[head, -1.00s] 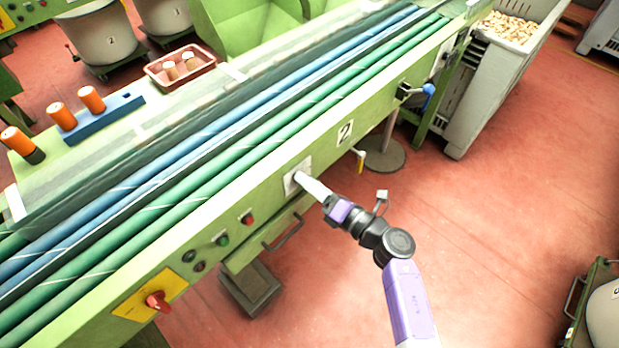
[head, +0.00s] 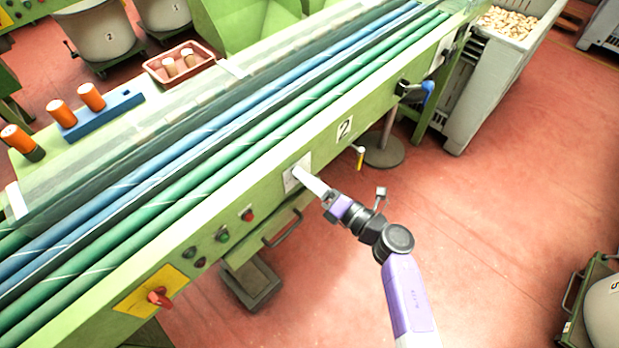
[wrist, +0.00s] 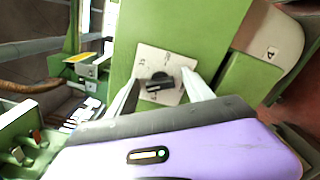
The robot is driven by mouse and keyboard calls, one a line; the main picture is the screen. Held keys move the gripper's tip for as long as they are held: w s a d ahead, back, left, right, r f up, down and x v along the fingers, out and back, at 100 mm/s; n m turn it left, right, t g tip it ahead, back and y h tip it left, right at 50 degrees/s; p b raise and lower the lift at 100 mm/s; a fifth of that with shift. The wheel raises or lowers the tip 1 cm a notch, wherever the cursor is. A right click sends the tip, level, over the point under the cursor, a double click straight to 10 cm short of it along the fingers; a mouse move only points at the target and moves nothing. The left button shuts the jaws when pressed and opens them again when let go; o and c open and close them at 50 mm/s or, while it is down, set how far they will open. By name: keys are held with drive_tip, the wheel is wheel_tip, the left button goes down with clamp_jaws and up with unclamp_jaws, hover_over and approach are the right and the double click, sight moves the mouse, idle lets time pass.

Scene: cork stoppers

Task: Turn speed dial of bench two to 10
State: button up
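Bench two is the long green machine with a number 2 plate (head: 345,128) on its front. The speed dial is a black knob (wrist: 160,82) on a pale square plate (wrist: 172,59) with marks around it. The marks are too small to read. In the head view the dial plate (head: 289,181) shows, but the knob is hidden by my gripper (head: 312,184). In the wrist view my gripper (wrist: 160,92) is open. Its two pale fingers stand apart, with the knob showing between them. I cannot tell whether either finger touches the knob.
A red button (head: 247,215), a green button (head: 222,234) and a red switch (head: 160,297) on a yellow plate sit left of the dial. A yellow-handled lever (head: 360,157) and a blue-handled valve (head: 428,90) are to the right.

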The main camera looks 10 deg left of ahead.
drive_tip(key=v, duration=0.7)
drive_tip(key=shift+s+d, duration=0.25)
drive_tip(key=shift+d, duration=0.1)
drive_tip(key=shift+w, duration=0.1)
drive_tip(key=w+d+r+m+t+h, duration=0.1)
drive_tip(key=w+d+r+m+t, duration=0.1)
drive_tip(key=d+r+m+t, duration=0.25)
drive_tip(key=s+d+r+m+t+h, duration=0.5)
drive_tip(key=s+r+m, duration=0.15)
drive_tip(key=m, duration=0.55)
drive_tip(key=s+d+m+g+h, duration=0.2)
drive_tip(key=s+d+m+h, duration=0.2)
drive_tip(key=s+m, duration=0.5)
drive_tip(key=s+d+r+m+g+h, duration=0.1)
drive_tip(key=s+d+m+g+h, duration=0.2)
drive_tip(key=s+m, duration=0.6)
drive_tip(key=s+d+h, duration=0.1)
drive_tip(key=s, duration=1.2)
drive_tip(key=shift+s+d+r+g, duration=0.15)
drive_tip(key=shift+d+r+g, duration=0.2)
drive_tip(key=shift+d, duration=0.05)
